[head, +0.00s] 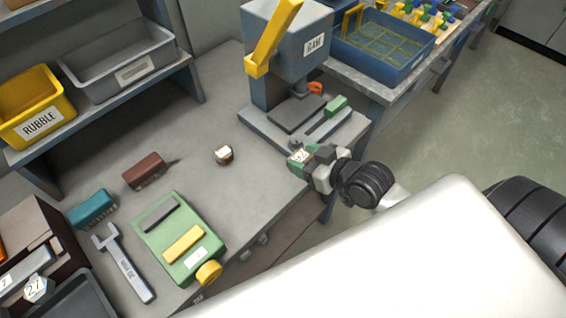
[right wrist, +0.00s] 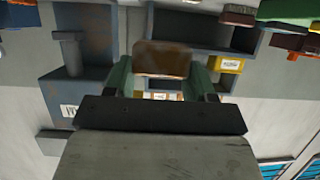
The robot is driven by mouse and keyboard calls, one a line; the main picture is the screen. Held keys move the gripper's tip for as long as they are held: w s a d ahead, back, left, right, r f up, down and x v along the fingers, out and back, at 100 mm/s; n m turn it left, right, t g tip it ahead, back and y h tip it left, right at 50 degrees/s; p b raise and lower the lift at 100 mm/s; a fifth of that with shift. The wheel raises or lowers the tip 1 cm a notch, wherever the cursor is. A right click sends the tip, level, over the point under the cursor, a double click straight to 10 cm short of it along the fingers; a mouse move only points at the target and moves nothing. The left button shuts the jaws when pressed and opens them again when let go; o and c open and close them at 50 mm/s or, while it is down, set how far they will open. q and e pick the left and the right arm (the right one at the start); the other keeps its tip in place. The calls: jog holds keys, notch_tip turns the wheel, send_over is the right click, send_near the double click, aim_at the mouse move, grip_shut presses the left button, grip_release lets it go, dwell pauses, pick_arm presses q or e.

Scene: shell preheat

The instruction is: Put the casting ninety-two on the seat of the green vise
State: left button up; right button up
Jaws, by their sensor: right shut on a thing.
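My right gripper (head: 307,160) is shut on a casting, held out over the bench's right edge, in front of the press. In the right wrist view the casting (right wrist: 162,58) is a rust-brown block between the green fingers of the gripper (right wrist: 160,80). A white label (head: 299,156) with a number shows there; I cannot read it surely. The green vise (head: 152,238) lies on the bench to the lower left, with a dark jaw, a yellow jaw and a yellow knob. The space between its jaws looks empty. My left gripper is not in view.
A blue-grey press (head: 287,50) with a yellow lever stands behind the gripper. The bench between press and vise is mostly clear.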

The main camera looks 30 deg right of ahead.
jog(key=shift+s+d+r, duration=0.25)
jog(key=shift+d+r, duration=0.15)
jog(key=shift+d, duration=0.1)
jog(key=shift+s+a+r+m+t+h, duration=0.6)
jog(key=shift+s+a+r+m+h, duration=0.45)
jog(key=shift+a+r+m+h, duration=1.4)
jog(key=d+f+n+y, duration=0.1)
jog(key=w+d+f+n+y, duration=0.1)
jog(key=f+n+y, duration=0.1)
jog(key=w+d+f+n+g+y, duration=0.1)
jog(key=d, duration=0.1)
jog(key=shift+f+n+y, duration=0.25)
jog(key=shift+f+n, duration=0.1)
jog(key=shift+f, duration=0.05)
jog(key=shift+w+d, duration=0.1)
jog(key=shift+d, duration=0.35)
